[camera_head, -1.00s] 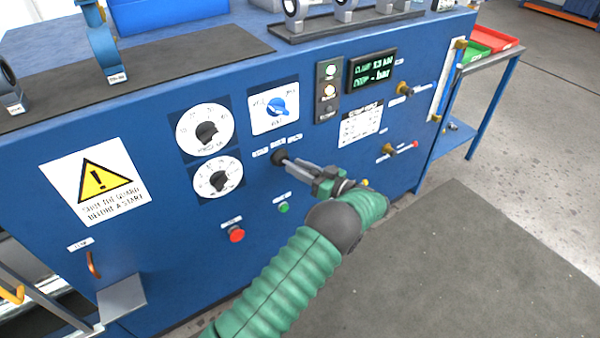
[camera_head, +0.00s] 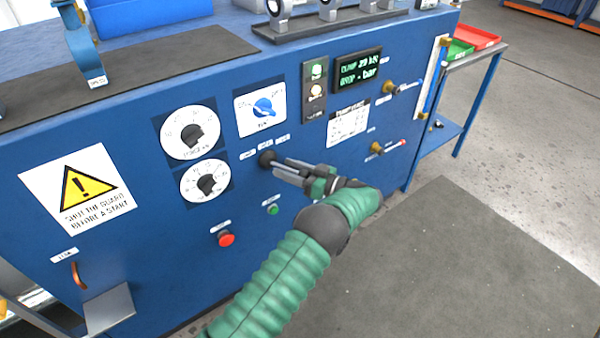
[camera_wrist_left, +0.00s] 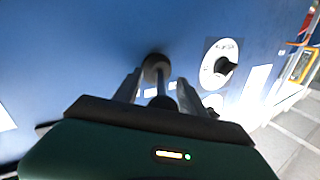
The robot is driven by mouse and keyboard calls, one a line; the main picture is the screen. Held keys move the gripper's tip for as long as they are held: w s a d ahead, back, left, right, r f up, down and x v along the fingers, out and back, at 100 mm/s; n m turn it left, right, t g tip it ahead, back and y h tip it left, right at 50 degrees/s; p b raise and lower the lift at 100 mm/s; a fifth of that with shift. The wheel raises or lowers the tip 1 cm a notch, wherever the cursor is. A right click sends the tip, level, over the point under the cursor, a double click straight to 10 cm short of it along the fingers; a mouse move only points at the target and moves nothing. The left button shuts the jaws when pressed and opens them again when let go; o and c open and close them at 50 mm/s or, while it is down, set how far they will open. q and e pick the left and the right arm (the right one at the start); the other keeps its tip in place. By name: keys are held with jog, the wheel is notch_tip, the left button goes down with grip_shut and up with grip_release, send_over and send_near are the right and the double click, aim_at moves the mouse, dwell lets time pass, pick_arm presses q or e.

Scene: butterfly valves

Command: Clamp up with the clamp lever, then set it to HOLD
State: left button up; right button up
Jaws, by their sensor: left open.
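The clamp lever (camera_head: 266,158) seems to be the dark round-based lever on the blue panel, under a row of three small labels (camera_head: 264,147) too blurred to read. My left gripper (camera_head: 278,167) is at it, with fingers pointing at the panel. In the left wrist view the lever's round base (camera_wrist_left: 156,66) shows between the tips of the open left gripper (camera_wrist_left: 159,84), and its dark end (camera_wrist_left: 162,102) lies between the fingers. I cannot tell whether either finger touches it. The display (camera_head: 358,68) shows a clamp reading in kN, seemingly 23. My right gripper is out of view.
Above the lever is a blue selector knob (camera_head: 263,107). Two dials, an upper one (camera_head: 188,133) and a lower one (camera_head: 205,181), sit to the left. A red button (camera_head: 226,239) and a green button (camera_head: 273,209) are below. Brass-fitted handles (camera_head: 388,146) are at the right.

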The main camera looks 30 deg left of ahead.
pick_arm(q)
jog(key=w+d, duration=0.1)
jog(key=d, duration=1.5)
jog(key=shift+d, duration=0.25)
jog(key=shift+f, duration=0.1)
